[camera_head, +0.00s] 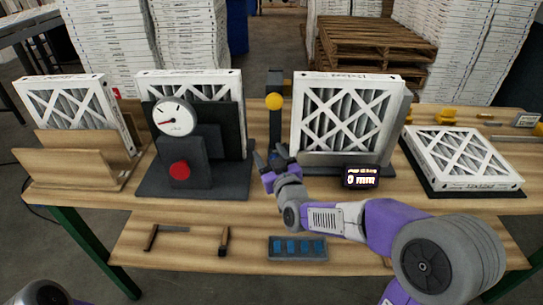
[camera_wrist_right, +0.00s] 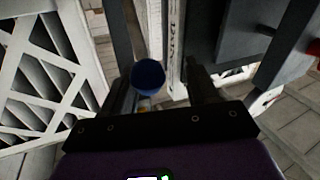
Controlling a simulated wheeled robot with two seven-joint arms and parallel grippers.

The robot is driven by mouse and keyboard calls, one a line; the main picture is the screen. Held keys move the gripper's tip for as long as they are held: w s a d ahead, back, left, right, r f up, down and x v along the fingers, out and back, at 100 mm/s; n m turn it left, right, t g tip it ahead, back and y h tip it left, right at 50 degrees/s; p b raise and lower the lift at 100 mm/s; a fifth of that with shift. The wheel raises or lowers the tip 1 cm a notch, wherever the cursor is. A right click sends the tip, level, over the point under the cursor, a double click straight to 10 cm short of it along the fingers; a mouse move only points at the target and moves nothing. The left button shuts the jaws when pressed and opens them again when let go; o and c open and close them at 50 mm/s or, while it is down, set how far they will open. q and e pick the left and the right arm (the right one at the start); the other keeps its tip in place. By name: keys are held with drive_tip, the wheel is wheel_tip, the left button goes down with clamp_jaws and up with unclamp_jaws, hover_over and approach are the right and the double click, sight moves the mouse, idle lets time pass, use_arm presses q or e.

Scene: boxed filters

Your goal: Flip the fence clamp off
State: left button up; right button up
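My right gripper (camera_head: 271,156) is in front of a dark upright post (camera_head: 275,128) with a round yellow knob (camera_head: 274,101), between the gauge stand and the middle framed filter. Its two fingers are apart. In the right wrist view a dark blue ball-shaped knob (camera_wrist_right: 148,75) shows between and beyond the fingers of the right gripper (camera_wrist_right: 160,88); I see no grip on it. I cannot tell which knob belongs to the fence clamp, and its lever is not clear. My left gripper is out of view.
A gauge stand (camera_head: 205,150) with a red button (camera_head: 179,169) is close on the left. The middle filter (camera_head: 345,115) is close on the right, with a display (camera_head: 361,177) reading 0 mm. A blue-celled tray (camera_head: 297,257) lies on the lower shelf.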

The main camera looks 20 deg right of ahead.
drive_tip(key=shift+d+f, duration=0.2)
drive_tip(key=s+p, duration=0.1)
drive_tip(key=s, duration=0.6)
drive_tip(key=shift+s+a, duration=0.2)
drive_tip(key=shift+a, duration=0.1)
